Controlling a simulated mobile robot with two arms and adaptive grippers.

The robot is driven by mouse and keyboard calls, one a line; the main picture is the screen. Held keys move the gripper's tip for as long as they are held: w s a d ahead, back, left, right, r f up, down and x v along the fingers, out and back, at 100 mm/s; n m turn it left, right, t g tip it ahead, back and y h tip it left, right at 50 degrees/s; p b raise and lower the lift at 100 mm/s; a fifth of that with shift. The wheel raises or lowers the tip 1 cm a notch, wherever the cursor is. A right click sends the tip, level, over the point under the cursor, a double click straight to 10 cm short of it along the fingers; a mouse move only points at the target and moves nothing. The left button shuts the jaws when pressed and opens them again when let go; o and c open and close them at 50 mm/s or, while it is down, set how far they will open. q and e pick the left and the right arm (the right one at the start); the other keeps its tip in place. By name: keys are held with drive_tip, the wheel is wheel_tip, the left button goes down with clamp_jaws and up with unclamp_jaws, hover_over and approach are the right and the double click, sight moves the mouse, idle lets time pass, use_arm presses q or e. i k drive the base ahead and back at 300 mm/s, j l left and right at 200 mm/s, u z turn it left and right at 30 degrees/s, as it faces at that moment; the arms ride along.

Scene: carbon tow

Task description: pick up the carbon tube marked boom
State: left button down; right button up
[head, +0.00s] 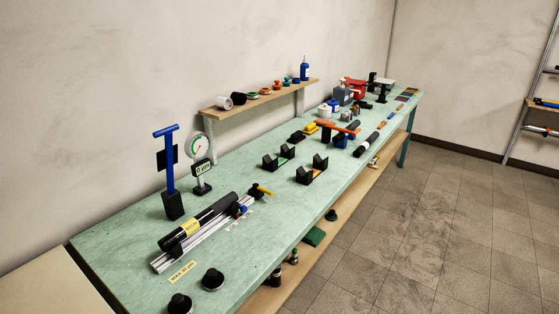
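A black tube (213,216) with a yellow label (190,227) lies slantwise along a metal rail fixture (205,237) at the near left of the bench. Another black tube (366,145) with a pale band lies near the bench's front edge, farther back. The lettering on both tubes is too small to read, so I cannot tell which is marked boom. Neither of my grippers shows in the head view.
The green bench (240,284) runs from near left to far right along a wall. A dial gauge (200,147) and a blue-handled stand (169,172) rise behind the rail. Black V-block supports (312,169) stand mid-bench. The floor at right is clear.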

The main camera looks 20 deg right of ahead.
sight(171, 240)
drive_tip(key=i+l, duration=0.1)
drive_tip(key=l, duration=0.2)
drive_tip(key=i+l, duration=0.1)
drive_tip(key=l, duration=0.15)
drive_tip(key=i+l, duration=0.1)
drive_tip(key=l, duration=0.2)
drive_tip(key=l+u, duration=0.25)
drive_tip(key=u, duration=0.15)
drive_tip(key=i+l+u, duration=0.1)
drive_tip(key=l+u, duration=0.15)
drive_tip(key=u, duration=0.2)
drive_tip(key=l+u, duration=0.25)
drive_tip(key=u, duration=0.55)
